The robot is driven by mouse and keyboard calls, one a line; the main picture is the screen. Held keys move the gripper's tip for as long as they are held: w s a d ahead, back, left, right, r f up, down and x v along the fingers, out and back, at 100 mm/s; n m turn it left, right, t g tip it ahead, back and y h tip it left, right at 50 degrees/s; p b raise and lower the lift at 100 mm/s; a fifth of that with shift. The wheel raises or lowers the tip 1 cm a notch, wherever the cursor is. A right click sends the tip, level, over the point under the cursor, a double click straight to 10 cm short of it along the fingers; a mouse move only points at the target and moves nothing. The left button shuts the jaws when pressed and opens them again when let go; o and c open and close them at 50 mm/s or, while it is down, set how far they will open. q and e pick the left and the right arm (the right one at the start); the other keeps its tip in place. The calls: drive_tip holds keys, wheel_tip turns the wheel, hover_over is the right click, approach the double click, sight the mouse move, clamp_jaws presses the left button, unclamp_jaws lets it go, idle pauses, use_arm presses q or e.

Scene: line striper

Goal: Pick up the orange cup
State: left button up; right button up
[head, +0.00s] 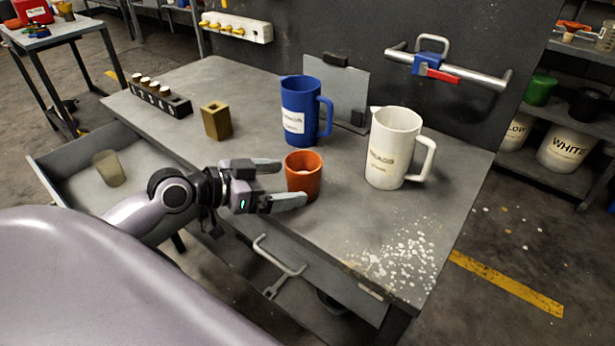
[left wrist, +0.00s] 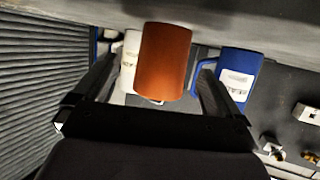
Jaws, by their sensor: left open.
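The orange cup (head: 304,173) stands upright near the front middle of the grey worktable, with something pale inside it. My left gripper (head: 290,182) reaches in from the left with its fingers spread, one on the far side and one on the near side of the cup. In the left wrist view the cup (left wrist: 163,62) shows between the two open fingers (left wrist: 155,88). I cannot tell whether either finger touches it. My right gripper is not in view.
A blue pitcher (head: 299,112) stands just behind the cup and a white pitcher (head: 391,150) to its right. A brass block (head: 215,121) and a black rack (head: 160,99) are at the left. An open drawer (head: 75,186) holds a translucent cup (head: 109,168). The table's front right is clear but paint-spattered.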

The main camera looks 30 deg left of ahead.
sight(304, 180)
use_arm(q)
drive_tip(key=shift+a+f+p+x, duration=0.1)
drive_tip(key=shift+a+p+x, duration=0.1)
drive_tip(key=shift+x, duration=1.25)
drive_tip(key=shift+a+f+p+x, duration=0.1)
drive_tip(key=shift+f+p+x, duration=0.05)
drive_tip(key=shift+x, duration=1.35)
drive_tip(key=shift+c, duration=0.3)
drive_tip(key=c, duration=1)
drive_tip(key=shift+c, duration=0.5)
drive_tip(key=shift+r, duration=0.15)
